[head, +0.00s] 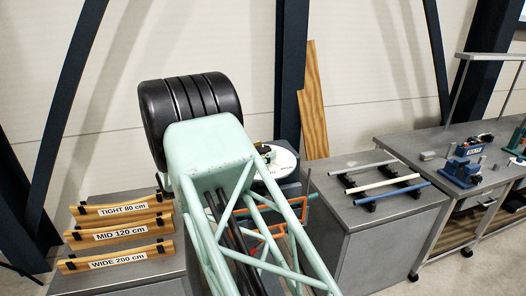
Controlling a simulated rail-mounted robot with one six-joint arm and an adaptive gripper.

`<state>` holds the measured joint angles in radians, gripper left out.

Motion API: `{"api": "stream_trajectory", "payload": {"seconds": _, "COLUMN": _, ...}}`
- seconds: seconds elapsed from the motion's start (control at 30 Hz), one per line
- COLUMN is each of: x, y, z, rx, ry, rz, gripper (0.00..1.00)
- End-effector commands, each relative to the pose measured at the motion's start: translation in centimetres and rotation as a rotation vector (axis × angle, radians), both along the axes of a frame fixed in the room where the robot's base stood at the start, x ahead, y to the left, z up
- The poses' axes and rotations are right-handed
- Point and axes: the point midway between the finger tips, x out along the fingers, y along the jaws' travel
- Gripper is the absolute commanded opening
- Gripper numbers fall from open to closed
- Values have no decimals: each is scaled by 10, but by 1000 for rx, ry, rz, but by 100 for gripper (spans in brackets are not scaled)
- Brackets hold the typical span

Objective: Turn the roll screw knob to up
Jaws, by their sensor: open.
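In the head view, a white round plate (286,160) shows just right of the mint-green box at the picture's middle. It has dark markings, too small to read. A small dark and yellow part (265,151) sits at its left edge. I cannot tell whether this part is the roll screw knob. The knob's pointing direction cannot be made out. The mint-green box and its lattice hide much of the area around the plate. My gripper cannot be made out in this view.
Wooden boards labelled TIGHT, MID and WIDE (121,235) lie on a grey bench at left. Coloured rods (384,187) rest on a rack on the right cabinet. A blue vise (462,171) stands on the far-right bench. Orange framing (267,236) shows behind the lattice.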

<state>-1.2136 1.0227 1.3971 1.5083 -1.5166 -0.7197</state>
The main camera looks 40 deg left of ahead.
Motion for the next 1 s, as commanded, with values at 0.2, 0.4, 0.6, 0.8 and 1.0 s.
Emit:
{"api": "stream_trajectory", "payload": {"seconds": 0.2, "x": 5, "y": -1, "z": 0, "rx": 0, "ry": 0, "rz": 0, "gripper": 46}}
{"api": "stream_trajectory", "payload": {"seconds": 0.4, "x": 5, "y": -1, "z": 0, "rx": 0, "ry": 0, "rz": 0, "gripper": 46}}
{"api": "stream_trajectory", "payload": {"seconds": 0.6, "x": 5, "y": -1, "z": 0, "rx": 0, "ry": 1, "rz": 0, "gripper": 31}}
{"api": "stream_trajectory", "payload": {"seconds": 0.8, "x": 5, "y": -1, "z": 0, "rx": 0, "ry": 1, "rz": 0, "gripper": 22}}
{"api": "stream_trajectory", "payload": {"seconds": 1.0, "x": 5, "y": -2, "z": -1, "rx": -1, "ry": 1, "rz": 10, "gripper": 22}}
